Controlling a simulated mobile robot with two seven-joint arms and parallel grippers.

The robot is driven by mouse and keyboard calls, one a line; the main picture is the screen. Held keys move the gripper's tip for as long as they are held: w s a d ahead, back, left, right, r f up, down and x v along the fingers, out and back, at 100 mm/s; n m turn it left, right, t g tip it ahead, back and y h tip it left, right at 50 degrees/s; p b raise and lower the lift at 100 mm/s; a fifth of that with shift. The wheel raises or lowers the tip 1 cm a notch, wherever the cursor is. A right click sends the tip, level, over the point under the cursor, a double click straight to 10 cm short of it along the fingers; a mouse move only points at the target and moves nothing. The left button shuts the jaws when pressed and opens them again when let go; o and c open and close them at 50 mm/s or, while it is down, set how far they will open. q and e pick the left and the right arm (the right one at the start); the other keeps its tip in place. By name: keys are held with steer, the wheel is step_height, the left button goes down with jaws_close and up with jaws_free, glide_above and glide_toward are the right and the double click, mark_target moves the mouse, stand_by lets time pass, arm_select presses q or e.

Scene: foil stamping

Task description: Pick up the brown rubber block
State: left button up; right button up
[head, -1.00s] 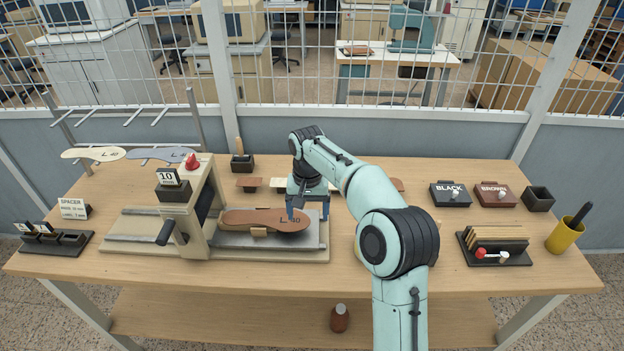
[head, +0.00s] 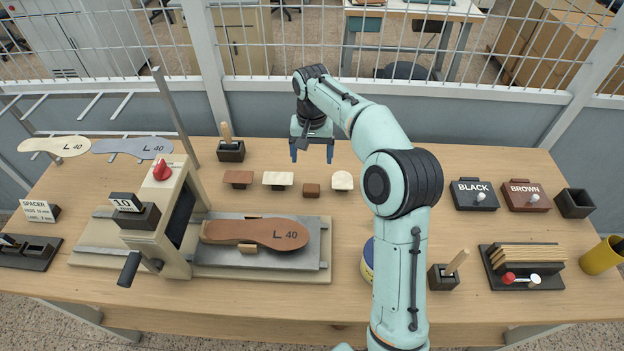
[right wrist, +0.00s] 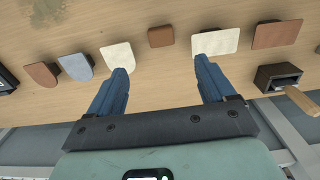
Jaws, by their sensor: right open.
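A small brown block (head: 311,190) lies on the table in the row of pieces behind the press. It also shows in the right wrist view (right wrist: 160,37), between a white rounded piece (right wrist: 118,57) and a white rectangular piece (right wrist: 215,42). My right gripper (head: 311,154) is open and empty, above the table and a little behind the block in the head view. In the right wrist view the block lies ahead of and between the spread blue fingertips (right wrist: 161,68), with nothing between them. My left gripper is not in view.
A brown rectangular piece (head: 238,177) is left of the white ones. A press with a red knob (head: 162,170) and a brown sole (head: 255,233) on its plate stand in front. A holder with a wooden handle (head: 231,150) stands back left. BLACK and BROWN boxes (head: 525,195) are at right.

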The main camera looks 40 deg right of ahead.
steer(key=b, duration=0.1)
glide_above(311, 189)
steer(key=f, duration=0.7)
steer(key=shift+s+f, duration=0.3)
steer(key=shift+w+f, duration=0.15)
steer(key=shift+f, duration=0.35)
step_height(311, 189, down, 5)
steer(key=shift+w+r, duration=0.1)
steer(key=shift+r, duration=0.1)
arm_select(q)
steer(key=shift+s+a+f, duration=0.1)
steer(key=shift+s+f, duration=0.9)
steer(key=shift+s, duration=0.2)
arm_select(e)
steer(key=c, duration=1.1)
